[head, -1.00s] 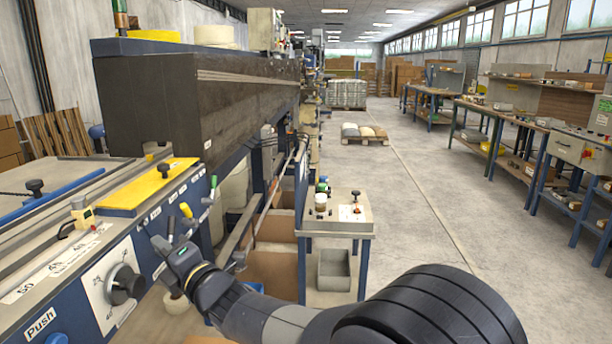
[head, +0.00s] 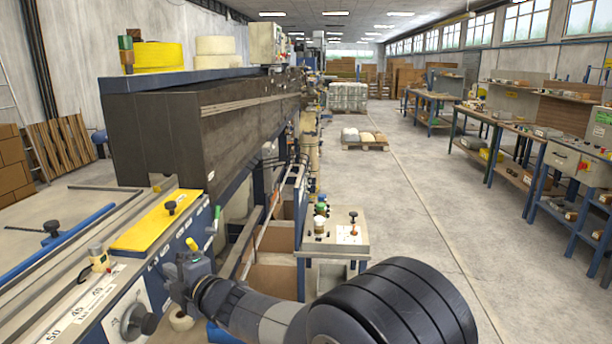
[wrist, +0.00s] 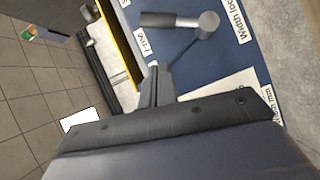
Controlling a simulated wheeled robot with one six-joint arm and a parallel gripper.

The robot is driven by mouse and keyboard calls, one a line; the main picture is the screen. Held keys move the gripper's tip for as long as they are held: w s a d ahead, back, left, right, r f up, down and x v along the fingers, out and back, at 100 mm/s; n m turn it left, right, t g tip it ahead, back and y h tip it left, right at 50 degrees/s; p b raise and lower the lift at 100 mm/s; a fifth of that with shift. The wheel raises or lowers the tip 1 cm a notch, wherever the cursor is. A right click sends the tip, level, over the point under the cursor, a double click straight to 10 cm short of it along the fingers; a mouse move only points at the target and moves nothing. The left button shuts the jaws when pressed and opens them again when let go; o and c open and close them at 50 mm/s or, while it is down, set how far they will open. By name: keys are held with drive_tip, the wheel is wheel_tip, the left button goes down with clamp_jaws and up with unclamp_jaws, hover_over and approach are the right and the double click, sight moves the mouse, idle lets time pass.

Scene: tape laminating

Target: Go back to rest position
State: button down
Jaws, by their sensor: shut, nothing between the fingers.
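My gripper (head: 172,268) is at the end of my arm in the lower left of the head view, in front of the machine's blue panel. In the wrist view its fingers (wrist: 157,82) are together and empty. The blue laminating machine panel (wrist: 225,60) fills the right of the wrist view, with a grey-handled lever (wrist: 175,20) and printed labels including "Width lock". The fingers overlap the panel's edge in that view; I cannot tell the gap to it. In the head view a round dial (head: 138,322) and a yellow plate (head: 158,222) are on the machine.
A small control stand (head: 335,238) is right of my gripper. Cardboard boxes (head: 272,278) lie beneath the machine. A pallet with sacks (head: 363,140) stands farther back. Workbenches (head: 520,140) line the right.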

drive_tip(key=s+d+r+m+h+p, duration=0.25)
drive_tip(key=s+d+r+p, duration=0.2)
drive_tip(key=d, duration=0.45)
drive_tip(key=w+a+f+n+y+b, duration=0.1)
drive_tip(key=a+f+b, duration=0.1)
drive_tip(key=a+b, duration=0.1)
drive_tip(key=w+a+f+n+y+b, duration=0.1)
drive_tip(key=a+f+n+b, duration=0.1)
drive_tip(key=a+b, duration=0.1)
drive_tip(key=w+a+f+n+y+b, duration=0.1)
drive_tip(key=w+a+f+b, duration=0.1)
drive_tip(key=a+b, duration=0.1)
drive_tip(key=shift+a+t+y+b, duration=0.1)
drive_tip(key=shift+t+y+b, duration=0.2)
drive_tip(key=shift+b, duration=0.35)
drive_tip(key=f+n+t+y+b, duration=0.1)
drive_tip(key=n+b, duration=0.1)
drive_tip(key=b, duration=0.2)
drive_tip(key=s+f+n+t+y+b, duration=0.1)
drive_tip(key=n+b, duration=0.1)
drive_tip(key=b, duration=0.1)
drive_tip(key=shift+s+f+n+b, duration=0.1)
drive_tip(key=shift+s+n+b, duration=0.1)
drive_tip(key=shift+n+b, duration=0.2)
idle(0.4)
drive_tip(key=shift+d, duration=0.2)
